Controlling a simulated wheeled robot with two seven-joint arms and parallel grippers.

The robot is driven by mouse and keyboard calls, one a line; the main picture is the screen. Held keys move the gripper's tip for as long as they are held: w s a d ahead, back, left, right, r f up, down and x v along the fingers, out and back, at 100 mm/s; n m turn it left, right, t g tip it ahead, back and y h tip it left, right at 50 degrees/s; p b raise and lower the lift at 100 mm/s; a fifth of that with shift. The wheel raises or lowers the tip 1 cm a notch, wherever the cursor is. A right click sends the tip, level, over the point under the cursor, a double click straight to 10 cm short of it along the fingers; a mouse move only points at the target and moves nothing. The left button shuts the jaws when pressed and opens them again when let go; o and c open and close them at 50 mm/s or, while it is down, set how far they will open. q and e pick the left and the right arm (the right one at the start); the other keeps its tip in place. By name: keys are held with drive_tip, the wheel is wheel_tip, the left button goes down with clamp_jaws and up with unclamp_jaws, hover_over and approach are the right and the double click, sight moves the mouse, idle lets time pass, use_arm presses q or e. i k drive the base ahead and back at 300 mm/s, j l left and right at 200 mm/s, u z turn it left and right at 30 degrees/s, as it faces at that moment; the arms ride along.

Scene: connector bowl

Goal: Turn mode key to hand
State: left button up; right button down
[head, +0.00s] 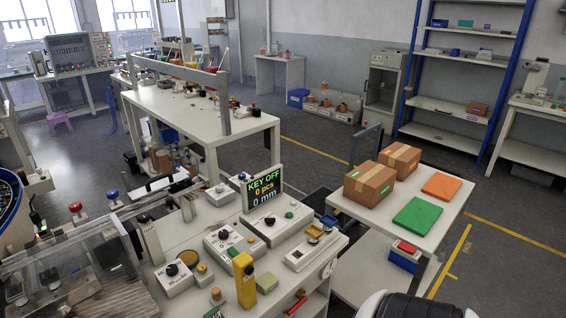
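A small display (262,190) on the bench reads "KEY OFF", "0 pcs" and "0 mm". In front of it stands a white control box (236,243) with a dark knob and a green button. A second white box (175,279) to its left carries a black knob above printed markings. I cannot tell for certain which of these small parts is the mode key. Neither gripper shows in the head view.
A yellow post (243,280) and a red-handled tool (296,303) are at the bench front. A clear cover (75,270) fills the lower left. A side table (363,218) holds cardboard boxes (369,183), a green pad (417,217) and an orange pad (441,186).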

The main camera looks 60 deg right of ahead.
sight(270, 222)
drive_tip(key=z, duration=1.7)
drive_tip(key=i+z, duration=0.3)
drive_tip(key=z, duration=0.15)
